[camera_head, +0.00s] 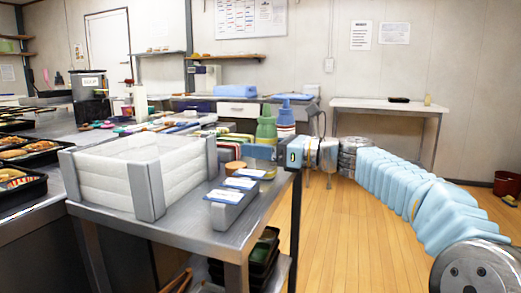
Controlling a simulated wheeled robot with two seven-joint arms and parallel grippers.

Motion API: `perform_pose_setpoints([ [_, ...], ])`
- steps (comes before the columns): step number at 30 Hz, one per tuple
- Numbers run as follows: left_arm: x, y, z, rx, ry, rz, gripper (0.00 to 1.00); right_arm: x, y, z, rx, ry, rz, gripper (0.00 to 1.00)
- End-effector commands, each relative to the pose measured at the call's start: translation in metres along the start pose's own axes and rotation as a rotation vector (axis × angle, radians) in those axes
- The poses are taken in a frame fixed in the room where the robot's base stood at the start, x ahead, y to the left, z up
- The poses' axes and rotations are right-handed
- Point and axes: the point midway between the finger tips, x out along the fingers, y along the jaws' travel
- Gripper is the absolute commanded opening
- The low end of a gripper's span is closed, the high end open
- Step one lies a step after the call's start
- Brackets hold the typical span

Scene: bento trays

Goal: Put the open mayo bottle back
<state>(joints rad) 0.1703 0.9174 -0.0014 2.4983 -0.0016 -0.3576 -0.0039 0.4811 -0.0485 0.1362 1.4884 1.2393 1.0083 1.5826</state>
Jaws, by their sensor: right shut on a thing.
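My right gripper (266,152) reaches in from the right at the far right corner of the metal table. It is shut on a green bottle (266,129), which stands upright; the fingers cover part of its lower body. A bottle with a blue top and a red and white body (286,116) shows just behind it. I cannot read a label, so I cannot tell for sure which bottle holds mayo. It is unclear whether the green bottle touches the table. My left gripper is not in view.
A grey-framed bin of white stacked material (153,194) fills the table's front left. Grey containers with white labels (231,203) and a small brown round item (236,168) lie near the gripper. Black food trays (33,154) line the left counter. The floor at right is clear beyond my arm.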

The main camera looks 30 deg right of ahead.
Motion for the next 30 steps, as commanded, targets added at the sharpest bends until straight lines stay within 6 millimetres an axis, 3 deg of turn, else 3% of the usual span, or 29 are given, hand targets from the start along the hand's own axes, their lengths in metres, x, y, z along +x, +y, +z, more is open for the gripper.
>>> perform_pose_setpoints([
  [5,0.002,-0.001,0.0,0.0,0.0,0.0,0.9,0.0,0.0,-0.002,0.0,0.0,0.0,0.58],
  [11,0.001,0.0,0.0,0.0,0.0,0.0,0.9,0.0,0.0,-0.002,0.0,0.001,0.0,0.9],
  [21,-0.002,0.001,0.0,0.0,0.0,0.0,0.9,-0.001,0.0,0.003,-0.001,0.0,0.0,0.9],
  [26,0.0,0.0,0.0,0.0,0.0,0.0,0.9,-0.026,0.0,0.001,-0.001,0.001,-0.003,0.9],
  [30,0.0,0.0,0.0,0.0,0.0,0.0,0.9,-0.06,0.0,0.001,-0.001,0.001,-0.004,0.9],
])
